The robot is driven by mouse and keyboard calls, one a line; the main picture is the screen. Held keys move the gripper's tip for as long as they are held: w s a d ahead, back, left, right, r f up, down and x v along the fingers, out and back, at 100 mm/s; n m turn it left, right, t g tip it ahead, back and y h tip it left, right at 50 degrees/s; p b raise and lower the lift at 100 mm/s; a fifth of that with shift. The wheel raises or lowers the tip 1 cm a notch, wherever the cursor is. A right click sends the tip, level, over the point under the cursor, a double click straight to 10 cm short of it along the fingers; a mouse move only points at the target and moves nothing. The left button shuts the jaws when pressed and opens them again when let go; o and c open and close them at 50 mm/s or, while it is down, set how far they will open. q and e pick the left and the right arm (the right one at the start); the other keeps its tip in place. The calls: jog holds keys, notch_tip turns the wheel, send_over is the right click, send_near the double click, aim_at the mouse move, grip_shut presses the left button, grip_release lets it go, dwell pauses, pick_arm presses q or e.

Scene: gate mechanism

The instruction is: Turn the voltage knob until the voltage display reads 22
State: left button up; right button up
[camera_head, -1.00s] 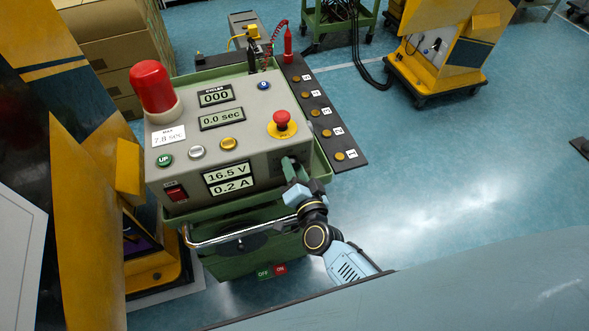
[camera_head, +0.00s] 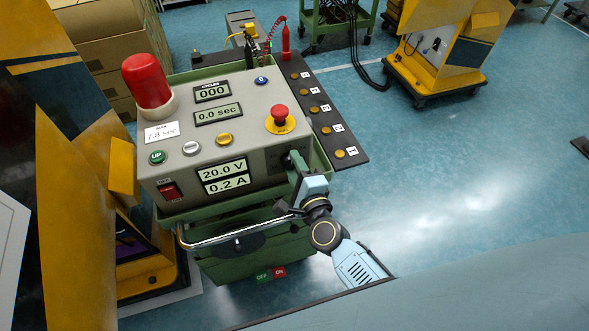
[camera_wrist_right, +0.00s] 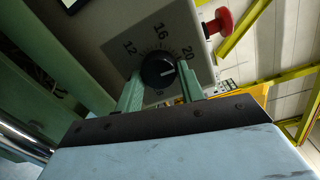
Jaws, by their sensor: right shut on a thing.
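The voltage display (camera_head: 222,169) on the front of the grey control box reads 20.0 V. The current display (camera_head: 227,184) below it reads 0.2 A. My right gripper (camera_head: 296,163) reaches the right end of the box front. In the right wrist view the black voltage knob (camera_wrist_right: 157,72) sits between the two green fingers of my right gripper (camera_wrist_right: 160,88), which is shut on it. A dial scale with 12, 16 and 20 shows around the knob. In the head view the gripper mostly hides the knob. My left gripper is not in view.
A red emergency button (camera_head: 279,114) stands on the box top near the gripper; it also shows in the right wrist view (camera_wrist_right: 218,25). A red rocker switch (camera_head: 168,190) is at the left front. A metal handle bar (camera_head: 235,234) runs below the box. Floor to the right is clear.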

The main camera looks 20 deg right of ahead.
jog(key=m+b, duration=0.2)
jog(key=m, duration=0.2)
jog(key=shift+f+m, duration=0.15)
jog(key=shift+m, duration=0.45)
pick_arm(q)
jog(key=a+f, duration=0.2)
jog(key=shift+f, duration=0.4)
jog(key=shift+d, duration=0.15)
pick_arm(e)
jog(key=o, duration=0.7)
jog(key=shift+c, duration=0.2)
jog(key=o, duration=0.3)
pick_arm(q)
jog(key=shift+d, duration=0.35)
pick_arm(e)
jog(key=shift+s, duration=0.1)
